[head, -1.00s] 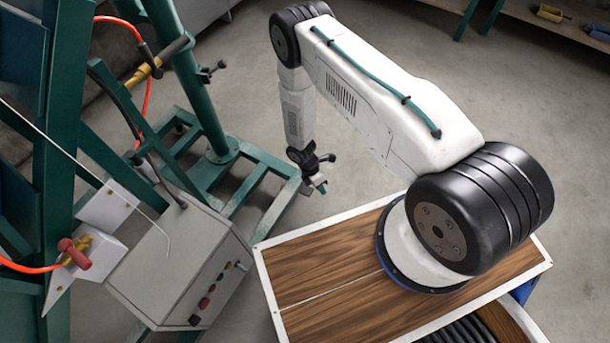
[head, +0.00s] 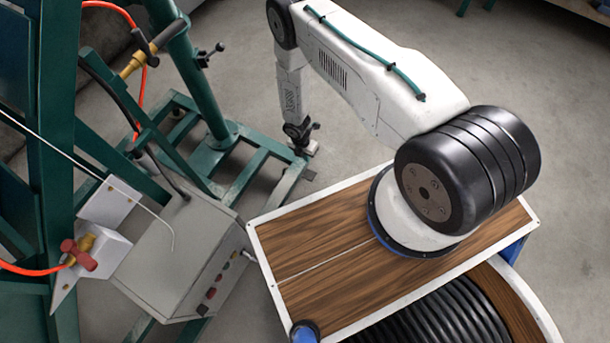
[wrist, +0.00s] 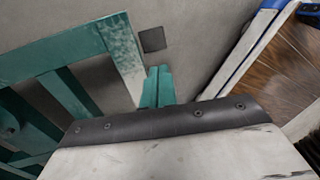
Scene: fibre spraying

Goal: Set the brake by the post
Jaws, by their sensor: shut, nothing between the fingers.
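The green post (head: 190,80) rises from a green floor frame (head: 262,180). A clamp with a black-knobbed lever (head: 211,54) sits on its side. A small dark plate (head: 309,176) lies low beside the frame's end; it also shows in the wrist view (wrist: 152,39). I cannot tell which of these is the brake. My gripper (head: 310,150) is low over the frame's right end, apart from the post. In the wrist view its green fingers (wrist: 157,84) are together and empty, pointing toward the dark plate.
A grey control box (head: 185,255) with buttons stands at left, near a bent thin rod (head: 110,185) and red hose (head: 35,268). My own wooden-topped base fills the lower right. Bare concrete floor (head: 345,140) lies right of the frame.

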